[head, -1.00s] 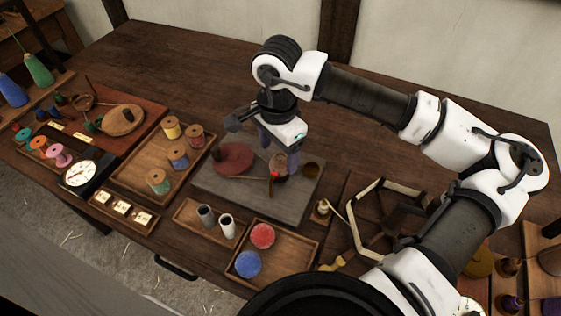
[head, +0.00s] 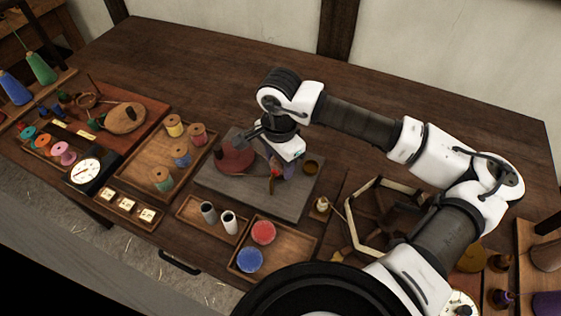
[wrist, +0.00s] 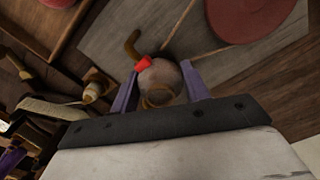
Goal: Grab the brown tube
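In the wrist view my gripper's two purple-grey fingers (wrist: 160,92) are spread wide. A round pale-brown thing (wrist: 161,76) with a red bit and a curved brown handle shows between them. A tan ring, which looks like the tube's rim (wrist: 157,98), shows just below it, partly hidden. I see nothing gripped.
A dark red disc (head: 236,160) lies on the board's left part. A tray with a red and a blue round piece (head: 314,240) and a tray with grey and white tubes (head: 183,213) stand in front. A pale angular frame (head: 351,232) stands to the right. The table behind is clear.

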